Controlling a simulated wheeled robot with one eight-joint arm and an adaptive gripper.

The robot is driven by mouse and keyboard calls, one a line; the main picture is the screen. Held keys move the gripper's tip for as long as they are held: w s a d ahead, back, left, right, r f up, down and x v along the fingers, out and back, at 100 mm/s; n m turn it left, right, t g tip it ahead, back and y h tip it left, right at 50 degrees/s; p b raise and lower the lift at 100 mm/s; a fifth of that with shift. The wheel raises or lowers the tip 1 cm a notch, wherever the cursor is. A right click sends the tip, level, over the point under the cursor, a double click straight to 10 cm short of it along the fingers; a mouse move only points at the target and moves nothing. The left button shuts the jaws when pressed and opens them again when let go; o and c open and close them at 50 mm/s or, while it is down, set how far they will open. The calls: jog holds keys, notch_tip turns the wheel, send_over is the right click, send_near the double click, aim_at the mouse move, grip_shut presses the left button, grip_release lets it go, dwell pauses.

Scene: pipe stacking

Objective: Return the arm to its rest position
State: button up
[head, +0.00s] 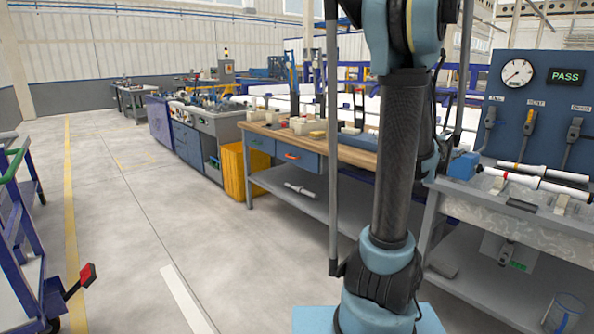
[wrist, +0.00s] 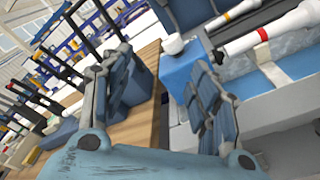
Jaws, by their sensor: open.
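My arm (head: 400,155) stands upright right of centre in the head view, with light blue joints and a dark tube. Its upper part runs out of the top of the picture. My gripper cannot be made out in the head view. In the wrist view my gripper (wrist: 160,92) is open, its two padded fingers spread apart with nothing between them. Past the fingers, the wrist view shows a wooden bench top and a blue block (wrist: 188,72) at the end of a pipe fixture. The fingers do not visibly touch either.
A test bench at right holds white pipes (head: 540,187), also in the wrist view (wrist: 275,32), and a blue panel (head: 550,100) reading PASS. A wooden workbench (head: 345,152) with small parts stands behind my arm. A blue cart (head: 20,235) is at left. Open floor (head: 130,200) lies between.

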jog(key=s+a+f+m+g+y, duration=0.3)
jog(key=s+a+f+m, duration=0.3)
jog(key=s+a, duration=0.3)
jog(key=s+a+f+m+g+y, duration=0.3)
jog(key=s+a+f+m+y, duration=0.2)
jog(key=a, duration=1.1)
jog(key=s+a+f+m+g+y, duration=0.4)
jog(key=s+a+f, duration=0.6)
jog(key=s, duration=0.5)
jog(key=a+m, duration=0.2)
jog(key=shift+a+m, duration=0.25)
jog(key=shift+m, duration=0.15)
